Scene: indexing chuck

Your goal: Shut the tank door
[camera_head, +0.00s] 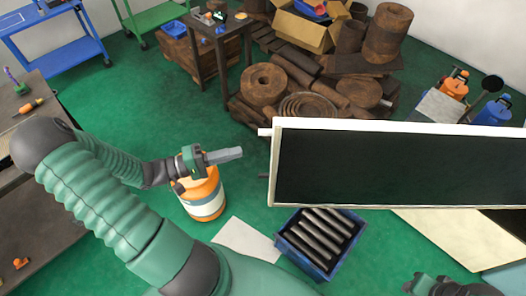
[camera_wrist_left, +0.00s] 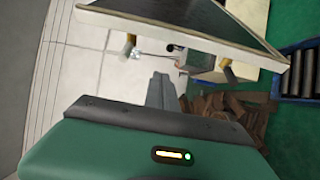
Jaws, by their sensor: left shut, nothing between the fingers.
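A large dark panel in a pale frame (camera_head: 398,166), which I take for the tank door, fills the right of the head view. Small stubs stick out from its left edge. It also shows along the top of the left wrist view (camera_wrist_left: 178,28). No tank body can be made out. My left gripper (camera_head: 232,154) is shut and empty, left of the panel's left edge and apart from it. Its fingers (camera_wrist_left: 160,90) point toward the panel's edge in the wrist view. My right gripper (camera_head: 445,287) is cut off at the bottom edge, its fingers unclear.
An orange and white canister (camera_head: 203,200) stands below my left gripper. A blue crate of dark bars (camera_head: 318,240) lies below the panel. Brown logs and discs (camera_head: 305,85) are piled behind. A workbench (camera_head: 40,205) is at left.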

